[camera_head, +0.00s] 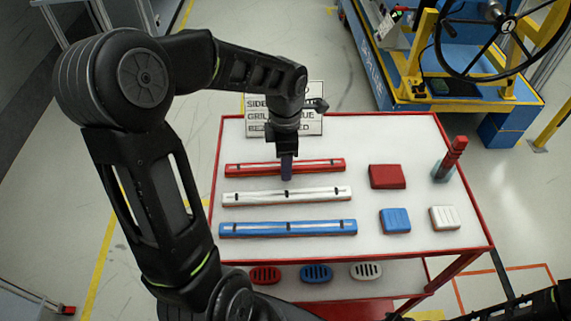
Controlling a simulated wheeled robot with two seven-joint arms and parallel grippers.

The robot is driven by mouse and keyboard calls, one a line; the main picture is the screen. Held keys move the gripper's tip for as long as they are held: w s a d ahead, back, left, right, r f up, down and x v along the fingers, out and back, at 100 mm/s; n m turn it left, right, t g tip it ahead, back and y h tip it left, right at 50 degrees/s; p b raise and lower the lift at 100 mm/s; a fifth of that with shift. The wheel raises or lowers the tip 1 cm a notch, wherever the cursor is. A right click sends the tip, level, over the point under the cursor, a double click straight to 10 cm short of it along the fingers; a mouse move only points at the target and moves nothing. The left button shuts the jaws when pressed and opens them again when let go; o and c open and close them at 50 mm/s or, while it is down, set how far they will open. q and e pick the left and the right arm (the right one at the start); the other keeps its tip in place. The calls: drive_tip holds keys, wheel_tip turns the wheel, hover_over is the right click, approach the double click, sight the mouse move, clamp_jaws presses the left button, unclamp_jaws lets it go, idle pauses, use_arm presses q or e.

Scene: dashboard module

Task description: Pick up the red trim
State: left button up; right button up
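The red trim (322,165) is a long red bar with a pale strip and dark marks along its top. It lies at the back of the white table top, above the white and blue bars. My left gripper (287,168) points down at the middle of the red trim. Its near finger covers part of the trim and reaches past its front edge. The far finger is hidden, so I cannot tell whether it is closed on the trim. My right gripper is not in view; only part of a dark arm shows at the lower right.
A white trim (245,199) and a blue trim (254,229) lie in front. Red (387,177), blue (395,221) and white (445,218) blocks and a red stack (455,155) stand right. Slotted vents lie on the lower shelf (395,276). A sign (262,104) stands behind the red-edged table (420,130).

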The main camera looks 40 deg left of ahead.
use_arm(q)
drive_tip(key=shift+f, duration=0.35)
idle(0.3)
clamp_jaws()
idle(0.4)
